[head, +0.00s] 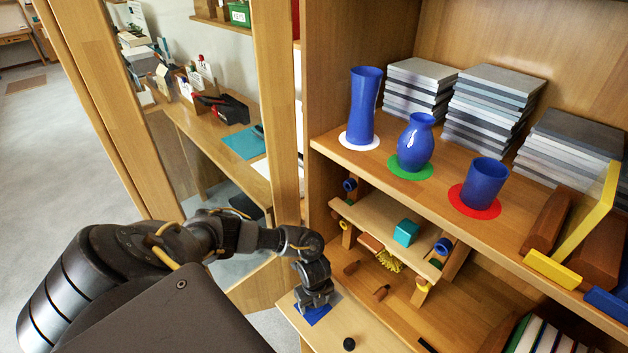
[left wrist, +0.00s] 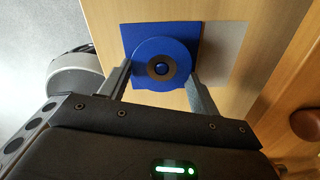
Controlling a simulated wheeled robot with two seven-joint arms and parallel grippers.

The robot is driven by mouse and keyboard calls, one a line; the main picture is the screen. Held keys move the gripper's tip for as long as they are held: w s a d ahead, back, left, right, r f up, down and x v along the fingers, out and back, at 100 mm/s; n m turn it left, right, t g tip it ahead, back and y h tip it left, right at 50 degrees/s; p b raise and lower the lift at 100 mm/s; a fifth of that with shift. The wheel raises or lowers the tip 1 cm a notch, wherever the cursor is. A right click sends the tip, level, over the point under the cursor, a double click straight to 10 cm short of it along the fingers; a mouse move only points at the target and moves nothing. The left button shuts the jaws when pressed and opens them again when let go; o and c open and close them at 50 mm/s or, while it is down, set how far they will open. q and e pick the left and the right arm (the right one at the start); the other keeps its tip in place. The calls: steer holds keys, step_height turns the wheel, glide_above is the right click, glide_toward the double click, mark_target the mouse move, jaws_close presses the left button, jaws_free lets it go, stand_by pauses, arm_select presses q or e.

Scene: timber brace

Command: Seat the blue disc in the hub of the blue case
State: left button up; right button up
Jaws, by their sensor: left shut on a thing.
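The blue case (left wrist: 192,32) is a flat square on the wooden board; a bit of the case (head: 318,318) shows under my gripper in the head view. The round blue disc (left wrist: 145,72), with a dark ring and blue centre, lies over the middle of the case in the left wrist view. My left gripper (left wrist: 160,70) is shut on the blue disc, one finger at each side; it points down over the case in the head view (head: 316,300). The hub is hidden under the disc. I cannot tell whether the disc touches the case. My right gripper is not in view.
A pale grey patch (left wrist: 222,50) lies right of the case. A black knob (head: 349,344) is near the board's front. Behind stand a small wooden bench with a teal cube (head: 406,233) and a shelf with blue vases (head: 415,143). The board (head: 345,318) has free room right of the gripper.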

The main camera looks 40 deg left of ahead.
arm_select(q)
steer(key=o, duration=1)
steer(key=shift+o, duration=0.2)
step_height(320, 180, up, 11)
steer(key=p, duration=0.2)
steer(key=shift+f, duration=0.15)
